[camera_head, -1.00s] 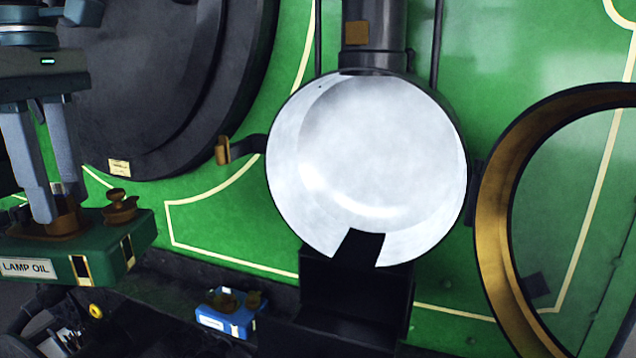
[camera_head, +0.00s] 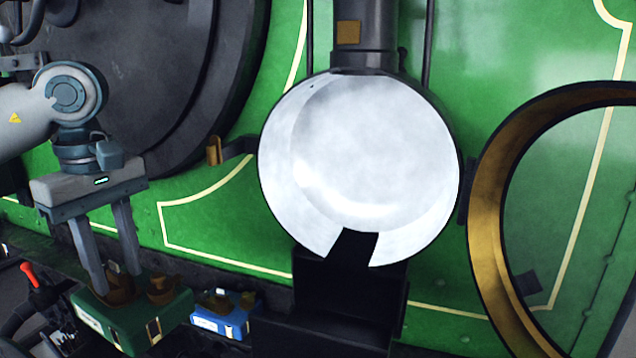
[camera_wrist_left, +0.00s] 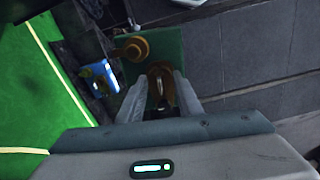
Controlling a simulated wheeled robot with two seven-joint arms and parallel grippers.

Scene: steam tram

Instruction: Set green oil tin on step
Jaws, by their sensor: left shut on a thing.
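The green oil tin (camera_head: 135,318) has brass fittings on top and a white label on its side. It is at the lower left of the head view, and its green top also shows in the wrist view (camera_wrist_left: 172,48). My left gripper (camera_head: 117,287) is shut on the brass fitting on top of the tin, with its fingers pointing down. The step (camera_head: 265,318) is the dark ledge along the foot of the green front. The tin is beside the blue tin; I cannot tell whether its base touches the ledge. My right gripper is not in view.
A blue tin (camera_head: 226,314) stands on the ledge just right of the green tin. A black lamp bracket (camera_head: 350,285) with a large white lamp face (camera_head: 375,165) is farther right. A brass-rimmed ring (camera_head: 488,215) is at the right. A red-handled item (camera_head: 30,275) is at the lower left.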

